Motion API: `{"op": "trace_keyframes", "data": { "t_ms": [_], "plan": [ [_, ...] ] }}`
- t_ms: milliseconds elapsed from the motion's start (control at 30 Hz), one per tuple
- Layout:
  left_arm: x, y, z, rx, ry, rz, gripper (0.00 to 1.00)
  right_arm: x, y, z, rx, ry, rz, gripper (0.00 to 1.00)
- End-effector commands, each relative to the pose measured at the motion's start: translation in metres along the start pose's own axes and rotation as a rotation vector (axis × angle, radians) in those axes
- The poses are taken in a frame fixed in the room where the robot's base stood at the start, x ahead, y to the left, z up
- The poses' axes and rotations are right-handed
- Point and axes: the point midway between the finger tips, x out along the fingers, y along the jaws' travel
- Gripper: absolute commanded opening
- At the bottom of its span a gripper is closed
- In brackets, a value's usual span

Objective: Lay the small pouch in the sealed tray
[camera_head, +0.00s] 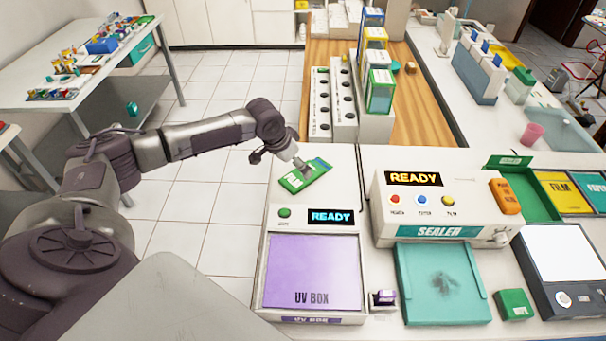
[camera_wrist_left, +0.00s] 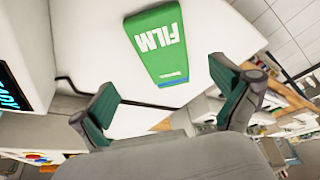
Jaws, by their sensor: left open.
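A flat green pouch marked FILM (camera_head: 313,178) lies on the white counter behind the UV box. In the left wrist view the pouch (camera_wrist_left: 158,45) lies ahead of the fingers, its near end close to the gap between them. My left gripper (camera_head: 301,164) hovers at the pouch and partly hides it. In the wrist view the left gripper (camera_wrist_left: 165,88) is open, with nothing between its fingers. A green open tray (camera_head: 528,196) with a small sign at its back, too small to read, stands right of the sealer. My right gripper is out of view.
The UV box (camera_head: 312,272) and the sealer (camera_head: 425,203) both read READY. A teal plate (camera_head: 443,283) lies before the sealer, with a small green block (camera_head: 514,304) and a small purple item (camera_head: 383,298) nearby. Box racks (camera_head: 377,97) stand behind the counter.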

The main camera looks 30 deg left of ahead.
Motion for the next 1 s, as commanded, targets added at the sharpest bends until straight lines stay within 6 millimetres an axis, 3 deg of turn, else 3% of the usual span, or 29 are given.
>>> {"op": "trace_keyframes", "data": {
  "t_ms": [333, 600, 867, 1000],
  "plan": [
    [0.028, -0.004, -0.002, 0.000, -0.001, 0.000, 1.00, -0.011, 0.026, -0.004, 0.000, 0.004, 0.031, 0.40],
    [0.061, -0.007, -0.002, 0.001, 0.000, 0.000, 1.00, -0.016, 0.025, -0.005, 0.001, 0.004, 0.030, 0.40],
    [0.064, -0.007, -0.002, 0.001, 0.001, -0.001, 1.00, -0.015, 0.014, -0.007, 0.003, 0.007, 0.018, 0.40],
    [0.064, -0.007, -0.002, 0.001, 0.001, -0.001, 0.78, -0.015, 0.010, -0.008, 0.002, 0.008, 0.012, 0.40]
  ]
}}
